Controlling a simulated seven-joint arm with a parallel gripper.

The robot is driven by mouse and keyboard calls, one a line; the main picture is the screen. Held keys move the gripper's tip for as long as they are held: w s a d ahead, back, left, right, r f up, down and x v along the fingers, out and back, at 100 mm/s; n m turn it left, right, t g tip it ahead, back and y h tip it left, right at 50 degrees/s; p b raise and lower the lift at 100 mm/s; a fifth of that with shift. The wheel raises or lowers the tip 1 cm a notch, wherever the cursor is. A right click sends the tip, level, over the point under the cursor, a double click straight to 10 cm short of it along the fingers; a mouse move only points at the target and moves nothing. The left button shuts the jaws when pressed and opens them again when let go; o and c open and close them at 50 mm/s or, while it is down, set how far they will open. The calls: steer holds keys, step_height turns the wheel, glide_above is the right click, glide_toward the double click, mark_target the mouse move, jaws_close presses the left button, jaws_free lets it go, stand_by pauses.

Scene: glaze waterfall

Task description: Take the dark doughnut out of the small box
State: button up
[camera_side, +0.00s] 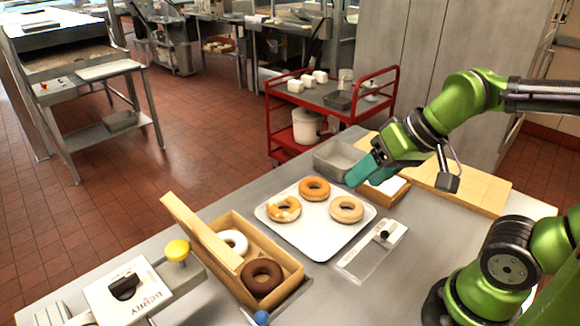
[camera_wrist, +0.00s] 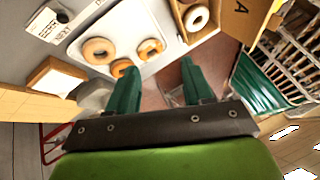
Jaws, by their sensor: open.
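The dark doughnut (camera_side: 262,277) lies in the near end of the small box (camera_side: 226,288), which is open with its lid (camera_side: 200,232) raised on the left side. A white doughnut (camera_side: 233,241) lies behind it in the same box. The box also shows at the top of the wrist view (camera_wrist: 229,20), with the white doughnut (camera_wrist: 196,18) inside; the dark doughnut is not visible there. My gripper (camera_side: 354,178) is above the far right side of the white tray, well away from the box. It is open and empty, its two green fingers (camera_wrist: 152,82) apart in the wrist view.
A white tray (camera_side: 318,246) with several light doughnuts, such as the plain one (camera_side: 346,209), stands right of the box. A metal pan (camera_side: 338,157) is behind it. A label stand (camera_side: 372,249) lies right of the tray. A yellow-knobbed device (camera_side: 177,252) stands left of the box.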

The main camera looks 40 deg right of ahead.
steer(key=w+a+f+n+g, duration=0.3)
steer(key=w+a+n+g, duration=0.1)
steer(key=w+a+n, duration=0.55)
steer(key=n+g+h, duration=0.2)
steer(key=n, duration=1.3)
glide_above(250, 268)
step_height(250, 268, down, 3)
step_height(250, 268, down, 16)
steer(key=shift+f, duration=0.2)
steer(key=c, duration=0.8)
steer(key=shift+r, duration=0.1)
